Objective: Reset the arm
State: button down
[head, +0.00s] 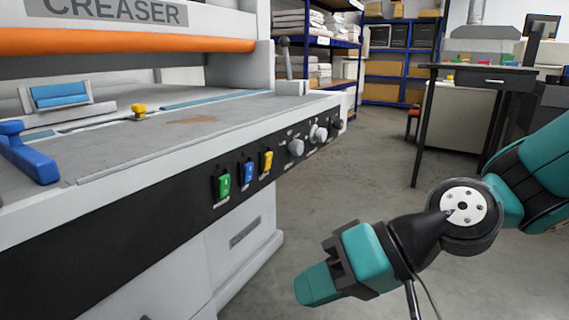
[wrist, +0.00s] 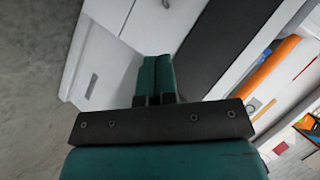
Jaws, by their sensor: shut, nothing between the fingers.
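My gripper (head: 316,286) is at the lower right of the head view, at the end of my teal and black arm. It hangs in front of the creaser machine (head: 110,195), below its control panel and apart from it. In the wrist view the two teal fingers (wrist: 157,80) are together with nothing between them. The machine's white side and dark panel lie beyond them.
The creaser's panel carries a green switch (head: 223,186), a blue switch (head: 248,173), a yellow switch (head: 266,161) and several knobs. A dark table (head: 480,70) stands at the back right. Blue shelves (head: 400,60) stand behind. The grey floor between is clear.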

jog(key=s+d+n+h, duration=0.2)
jog(key=s+d+h, duration=0.5)
jog(key=d, duration=0.4)
notch_tip(320, 180, up, 32)
jog(key=p, duration=3.1)
jog(key=shift+w+g, duration=0.2)
jog(key=shift+g, duration=0.1)
jog(key=shift+d+f, duration=0.1)
jog(key=shift+f, duration=0.05)
